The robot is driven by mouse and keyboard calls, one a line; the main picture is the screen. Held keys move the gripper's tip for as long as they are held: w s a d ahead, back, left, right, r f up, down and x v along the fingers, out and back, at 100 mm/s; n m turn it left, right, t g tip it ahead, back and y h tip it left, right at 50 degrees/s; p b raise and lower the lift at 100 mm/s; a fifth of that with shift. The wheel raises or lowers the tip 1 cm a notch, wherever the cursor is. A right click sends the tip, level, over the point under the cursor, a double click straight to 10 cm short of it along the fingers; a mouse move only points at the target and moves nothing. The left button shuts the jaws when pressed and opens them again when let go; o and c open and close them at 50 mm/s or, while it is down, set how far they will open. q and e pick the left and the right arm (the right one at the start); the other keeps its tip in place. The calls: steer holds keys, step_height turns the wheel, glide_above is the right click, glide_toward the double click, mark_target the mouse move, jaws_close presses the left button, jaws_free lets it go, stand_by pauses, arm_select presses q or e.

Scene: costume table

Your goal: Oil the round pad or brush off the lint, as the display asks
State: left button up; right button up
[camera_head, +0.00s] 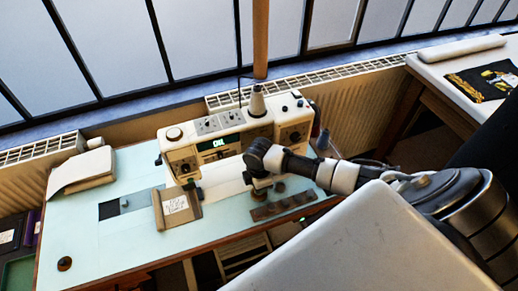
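The display (219,143) on the cream sewing machine (232,135) shows green letters that read as "OIL". My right arm comes in from the right, and its gripper (258,188) points down in front of the machine, above a small dark piece near the brown strip. Its fingers are too small and dark to tell whether they hold anything. A dark round piece (64,263) lies at the table's front left corner; I cannot tell whether it is the round pad. A dark bottle-like thing (322,140) stands at the machine's right end. I cannot make out a brush. My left gripper is not in view.
The pale blue table (130,235) has free room at its front left. A brown strip (285,205) with several dark spots lies near the front edge. A tan box (177,207) with a white label and a white stack (82,170) stand left. A radiator (360,115) is behind.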

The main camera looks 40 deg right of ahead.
steer(key=shift+f, duration=0.3)
steer(key=shift+f, duration=0.1)
stand_by(1.5)
steer(key=shift+s, duration=0.1)
step_height(320, 180, up, 7)
steer(key=p, duration=0.7)
steer(key=shift+p, duration=0.3)
steer(key=shift+a, duration=0.1)
stand_by(0.4)
